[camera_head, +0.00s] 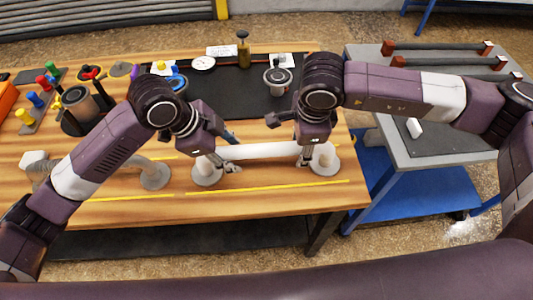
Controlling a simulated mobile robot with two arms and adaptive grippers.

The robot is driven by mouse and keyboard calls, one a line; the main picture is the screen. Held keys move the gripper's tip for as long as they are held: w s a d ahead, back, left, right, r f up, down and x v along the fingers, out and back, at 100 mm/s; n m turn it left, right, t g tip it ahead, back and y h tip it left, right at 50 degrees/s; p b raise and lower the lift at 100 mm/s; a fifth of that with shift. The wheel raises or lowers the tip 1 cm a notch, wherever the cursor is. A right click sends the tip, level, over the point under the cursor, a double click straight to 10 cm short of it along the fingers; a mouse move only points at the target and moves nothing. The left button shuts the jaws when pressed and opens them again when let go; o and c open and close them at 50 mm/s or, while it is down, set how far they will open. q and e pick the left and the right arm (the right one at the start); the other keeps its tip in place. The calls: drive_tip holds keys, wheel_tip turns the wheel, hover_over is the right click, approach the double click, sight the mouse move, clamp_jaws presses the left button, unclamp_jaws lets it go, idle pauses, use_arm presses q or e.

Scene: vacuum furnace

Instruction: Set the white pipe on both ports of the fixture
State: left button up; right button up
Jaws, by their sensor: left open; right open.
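The white pipe (262,151) lies level across the fixture on the wooden table. Its left end is at the left port (206,173) and its right end at the right port (324,161), each a round grey flange; exact seating is too small to tell. My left gripper (229,163) is open close to the pipe's left end. My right gripper (304,155) is open, fingers pointing down by the pipe's right end. The grippers hide parts of both pipe ends.
Another flange with a pale bent pipe (153,171) is to the left. A dark mat (225,95) at the back holds a brass bottle (243,49), a gauge and a metal cup (277,80). Coloured valves stand far left. A grey cart (395,135) with rods stands right.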

use_arm(q)
drive_tip(key=shift+c, duration=0.4)
use_arm(e)
drive_tip(key=shift+c, duration=0.4)
use_arm(q)
clamp_jaws()
use_arm(e)
clamp_jaws()
use_arm(q)
drive_tip(key=shift+r, duration=0.15)
use_arm(e)
drive_tip(key=shift+r, duration=0.1)
